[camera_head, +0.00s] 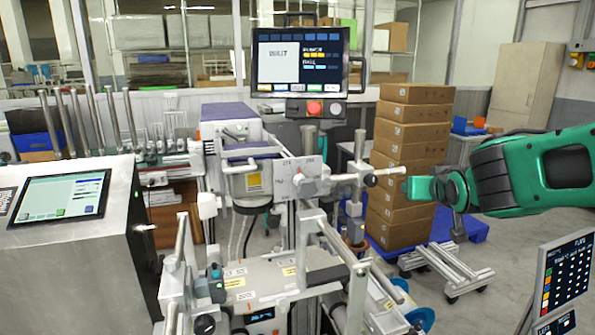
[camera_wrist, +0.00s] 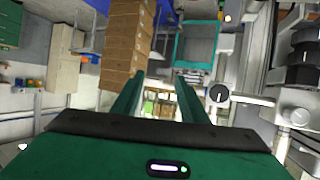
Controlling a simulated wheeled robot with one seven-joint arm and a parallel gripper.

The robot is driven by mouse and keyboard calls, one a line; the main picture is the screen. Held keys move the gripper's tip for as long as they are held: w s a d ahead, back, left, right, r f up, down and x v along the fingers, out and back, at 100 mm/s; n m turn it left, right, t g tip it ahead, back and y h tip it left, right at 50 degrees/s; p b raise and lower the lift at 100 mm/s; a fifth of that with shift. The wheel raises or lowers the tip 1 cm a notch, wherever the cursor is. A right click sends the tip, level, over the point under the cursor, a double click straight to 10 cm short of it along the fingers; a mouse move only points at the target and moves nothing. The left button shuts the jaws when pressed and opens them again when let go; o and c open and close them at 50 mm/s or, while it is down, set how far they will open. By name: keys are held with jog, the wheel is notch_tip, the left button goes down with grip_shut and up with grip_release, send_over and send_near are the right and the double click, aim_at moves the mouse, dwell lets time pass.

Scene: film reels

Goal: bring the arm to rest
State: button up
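My gripper (camera_head: 420,188) is at the right in the head view, a green end on a green and black arm that reaches in from the right edge. It is in the air in front of the stacked boxes and right of the machine's horizontal roller. In the wrist view, the two green fingers (camera_wrist: 158,102) stand apart with a gap between them. Nothing is held between them. No film reel can be made out clearly in the gripper.
A machine with rollers and metal frames (camera_head: 300,185) fills the middle. A monitor (camera_head: 300,62) stands above it. A touch panel (camera_head: 62,198) is at the left, another screen (camera_head: 566,272) at lower right. Stacked cardboard boxes (camera_head: 412,130) stand behind my gripper. A wheeled metal frame (camera_head: 447,268) is on the floor.

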jog(key=s+d+f+m+g, duration=0.2)
jog(key=s+d+f+g, duration=0.25)
jog(key=s, duration=0.45)
jog(key=s+d+f+m+g, duration=0.1)
jog(key=s+d+f+g, duration=0.2)
jog(key=s+d+f, duration=0.4)
jog(key=s+a+f+m+g+y, duration=0.1)
jog(key=s+g, duration=0.2)
jog(key=s, duration=0.7)
jog(key=s+a+f+m+g+y, duration=0.1)
jog(key=s+f+g, duration=0.1)
jog(key=s, duration=0.8)
jog(key=shift+a+f+g, duration=0.25)
jog(key=shift+a+g, duration=0.15)
jog(key=shift+g, duration=0.05)
jog(key=shift+w+f, duration=0.25)
jog(key=shift+w, duration=0.35)
